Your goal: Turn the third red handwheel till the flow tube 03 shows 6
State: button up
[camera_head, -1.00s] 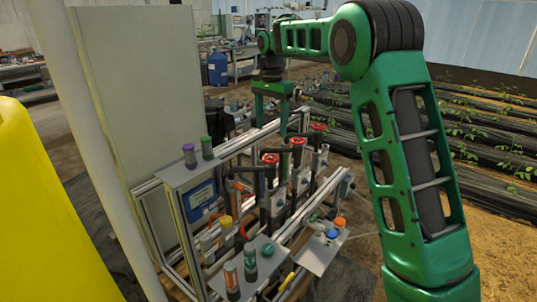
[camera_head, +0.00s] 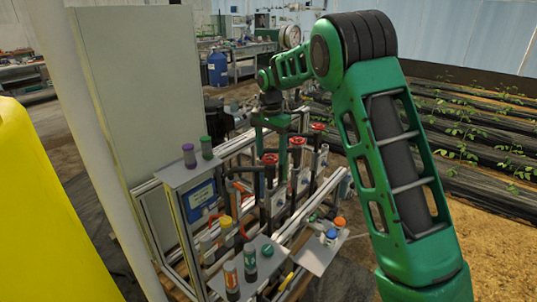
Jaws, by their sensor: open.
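Three red handwheels sit in a slanting row on the skid: a near one (camera_head: 270,158), a middle one (camera_head: 297,141) and a far one (camera_head: 318,127). No numbering is readable, so I cannot tell which counts as third. Clear upright flow tubes stand beside the valves, one of them by the far handwheel (camera_head: 323,156); their labels and readings are too small to read. My gripper (camera_head: 270,150) points down with its green fingers apart, just at or above the near handwheel in the picture. Whether it touches the wheel cannot be told. It holds nothing visible.
A metal frame (camera_head: 178,215) carries the skid, with purple and green capped bottles on its left shelf. A front shelf (camera_head: 318,258) holds small coloured-cap items. A tall grey panel (camera_head: 140,100) stands left and a yellow object (camera_head: 40,220) nearer.

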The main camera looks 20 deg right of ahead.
jog(key=c, duration=1)
jog(key=shift+a, duration=0.2)
jog(key=shift+c, duration=0.2)
jog(key=shift+d, duration=0.1)
